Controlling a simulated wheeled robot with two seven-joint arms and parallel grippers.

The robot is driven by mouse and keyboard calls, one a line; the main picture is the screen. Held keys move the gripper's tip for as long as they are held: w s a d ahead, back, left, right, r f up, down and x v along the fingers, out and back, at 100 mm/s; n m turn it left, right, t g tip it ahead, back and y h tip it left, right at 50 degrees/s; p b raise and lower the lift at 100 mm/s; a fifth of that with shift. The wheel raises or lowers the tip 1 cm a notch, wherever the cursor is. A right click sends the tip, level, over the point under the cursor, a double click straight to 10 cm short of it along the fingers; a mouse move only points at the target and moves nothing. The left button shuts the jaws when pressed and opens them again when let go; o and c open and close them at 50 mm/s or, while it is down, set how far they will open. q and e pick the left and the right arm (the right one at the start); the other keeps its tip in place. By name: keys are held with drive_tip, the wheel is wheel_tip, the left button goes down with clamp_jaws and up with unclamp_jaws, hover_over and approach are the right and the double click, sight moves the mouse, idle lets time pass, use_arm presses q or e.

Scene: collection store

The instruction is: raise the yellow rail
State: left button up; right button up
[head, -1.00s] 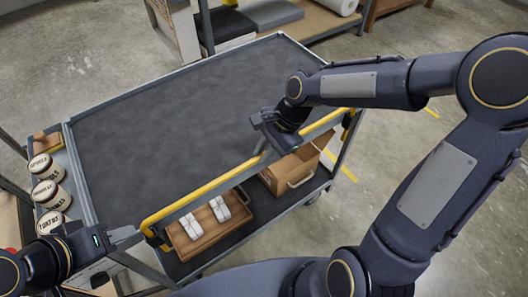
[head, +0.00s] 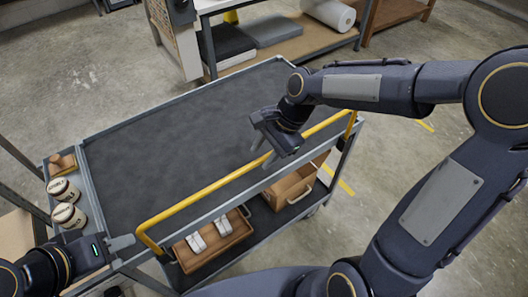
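The yellow rail (head: 205,191) runs along the near long side of the grey cart (head: 110,130). It stands a little above the cart's edge, with a gap beneath, and bends down at both ends. My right gripper (head: 263,153) is over the rail's middle-right part; its fingers look apart, and its body hides a short stretch of rail. Whether it touches the rail I cannot tell. My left gripper (head: 130,241) is at the rail's left end, its pale fingertips close to the bend. Whether they are closed on it is unclear.
The cart's top is bare. Its lower shelf holds a brown tray (head: 240,231) with white bundles and a brown box (head: 290,187). Labelled round containers (head: 63,191) stand at the left. A table with a white roll (head: 328,14) is behind.

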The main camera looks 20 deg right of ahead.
drive_tip(key=shift+f, duration=0.15)
drive_tip(key=v, duration=0.8)
drive_tip(key=shift+w, duration=0.1)
drive_tip(key=s+d+f+n+t, duration=0.1)
drive_tip(key=s+d+n+t, duration=0.1)
drive_tip(key=s+n, duration=0.4)
drive_tip(key=s+d+f+n+t+h, duration=0.1)
drive_tip(key=s+d+n+t, duration=0.2)
drive_tip(key=s+n, duration=0.3)
drive_tip(key=s, duration=0.4)
drive_tip(key=shift+s+d+f, duration=0.2)
drive_tip(key=shift+s+d, duration=0.05)
drive_tip(key=shift+s, duration=0.05)
idle(0.7)
